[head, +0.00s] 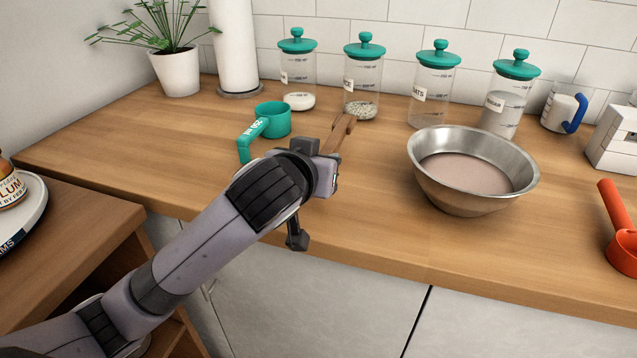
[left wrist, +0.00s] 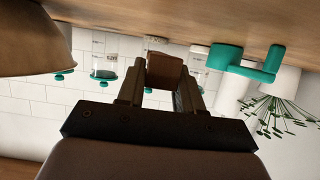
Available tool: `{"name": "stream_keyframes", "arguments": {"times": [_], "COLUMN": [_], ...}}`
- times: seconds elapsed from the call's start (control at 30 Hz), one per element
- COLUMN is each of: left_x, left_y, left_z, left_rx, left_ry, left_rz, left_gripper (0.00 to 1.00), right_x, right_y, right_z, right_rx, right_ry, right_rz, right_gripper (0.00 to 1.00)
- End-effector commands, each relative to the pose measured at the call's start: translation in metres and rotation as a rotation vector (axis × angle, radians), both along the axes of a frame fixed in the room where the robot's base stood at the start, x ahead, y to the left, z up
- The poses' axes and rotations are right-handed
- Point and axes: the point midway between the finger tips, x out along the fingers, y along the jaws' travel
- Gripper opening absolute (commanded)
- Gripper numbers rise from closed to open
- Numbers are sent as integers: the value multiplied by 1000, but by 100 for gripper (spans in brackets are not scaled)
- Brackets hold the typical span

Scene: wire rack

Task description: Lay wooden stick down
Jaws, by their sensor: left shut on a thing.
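The brown wooden stick (head: 340,131) rises from the end of my left gripper (head: 328,160) in the head view, tilted, over the counter between the green measuring cup and the metal bowl. In the left wrist view, which is upside down, the stick (left wrist: 164,70) sits between the two fingers of my left gripper (left wrist: 160,88), which is shut on it. Its lower part is hidden by the gripper in the head view. I cannot tell whether the stick touches the counter. My right gripper is not in view.
The wooden counter (head: 350,225) holds a green measuring cup (head: 273,119) at left and a metal bowl (head: 455,198) with pinkish contents at right. Several green-lidded jars stand behind. A red scoop (head: 613,210) lies at far right. Counter between cup and bowl is bare.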

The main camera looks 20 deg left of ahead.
Motion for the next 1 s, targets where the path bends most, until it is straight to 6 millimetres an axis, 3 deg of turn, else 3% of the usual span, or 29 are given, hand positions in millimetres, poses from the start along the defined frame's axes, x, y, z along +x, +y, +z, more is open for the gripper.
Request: {"name": "stream_keyframes", "arguments": {"times": [0.27, 0.67, 0.7, 0.77, 1.0], "left_x": [0, 0, 0, 0, 0], "left_y": [0, 0, 0, 0, 0], "left_z": [-39, -44, -44, -44, -44], "left_rx": [3, 0, 1, 1, 1], "left_ry": [2, 1, 1, 1, 1], "left_rz": [-1, 0, 0, 0, 0], "left_gripper": [6, 6, 42, 61, 61], "right_x": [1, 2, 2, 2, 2], "right_y": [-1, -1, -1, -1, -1], "right_z": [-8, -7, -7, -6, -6], "right_rx": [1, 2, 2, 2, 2], "right_ry": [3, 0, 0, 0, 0], "right_rz": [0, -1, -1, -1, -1], "right_gripper": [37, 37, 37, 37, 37]}}
